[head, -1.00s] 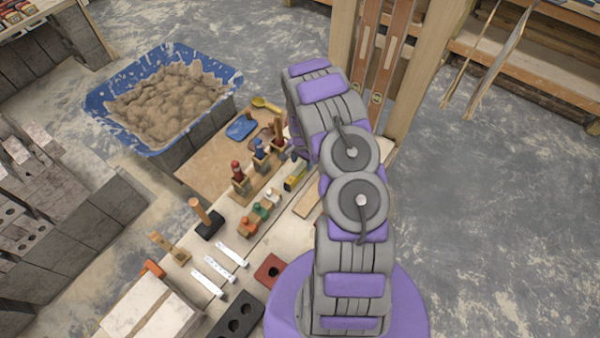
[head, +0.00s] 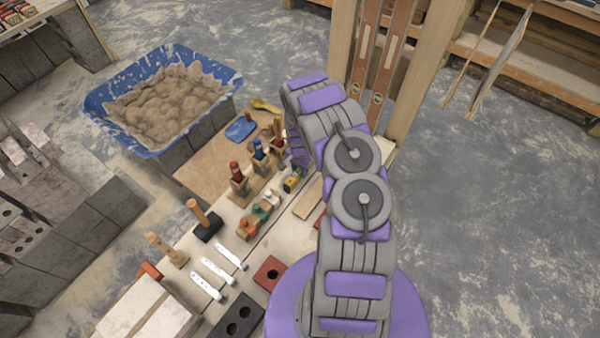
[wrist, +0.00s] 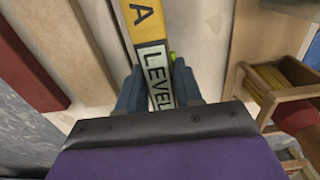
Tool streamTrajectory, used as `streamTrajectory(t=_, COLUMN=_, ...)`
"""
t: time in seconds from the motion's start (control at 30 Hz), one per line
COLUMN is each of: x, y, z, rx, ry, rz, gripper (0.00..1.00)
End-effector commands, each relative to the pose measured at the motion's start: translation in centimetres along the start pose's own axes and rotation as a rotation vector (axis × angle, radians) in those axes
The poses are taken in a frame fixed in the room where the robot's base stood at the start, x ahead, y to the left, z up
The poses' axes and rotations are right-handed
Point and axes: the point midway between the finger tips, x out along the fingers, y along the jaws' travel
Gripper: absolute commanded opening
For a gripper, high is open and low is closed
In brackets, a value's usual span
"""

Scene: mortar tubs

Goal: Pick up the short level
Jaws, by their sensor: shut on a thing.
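The short level is yellow with a pale panel lettered "LEVEL"; in the wrist view the level (wrist: 146,25) runs from the top edge down between my fingers. My gripper (wrist: 158,85) is shut on it, one blue-grey finger on each side. A bit of bright green shows beside the right finger. The near end of the level is hidden behind my gripper's body. In the head view a small yellow part of the level (head: 292,182) shows beside my arm on the bench; my gripper is mostly hidden there behind the arm.
A blue tub (head: 100,112) of mortar stands at the back left. On the bench are wooden holders with tools, a black-headed mallet (head: 207,224), white rulers (head: 217,270) and a red block (head: 269,273). Wooden posts with long levels (head: 387,60) stand behind my arm.

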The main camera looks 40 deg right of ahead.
Motion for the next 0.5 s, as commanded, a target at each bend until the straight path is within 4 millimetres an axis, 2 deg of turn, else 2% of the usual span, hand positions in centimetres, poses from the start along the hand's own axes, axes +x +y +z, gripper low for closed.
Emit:
streamTrajectory(t=0.03, x=0.00, y=0.00, z=0.01, rx=0.000, ry=0.000, rz=0.000, gripper=0.23)
streamTrajectory(t=0.27, x=0.02, y=0.01, z=0.02, rx=0.000, ry=0.000, rz=0.000, gripper=0.01)
streamTrajectory(t=0.5, x=-0.01, y=0.02, z=0.03, rx=0.000, ry=-0.001, rz=0.001, gripper=0.00)
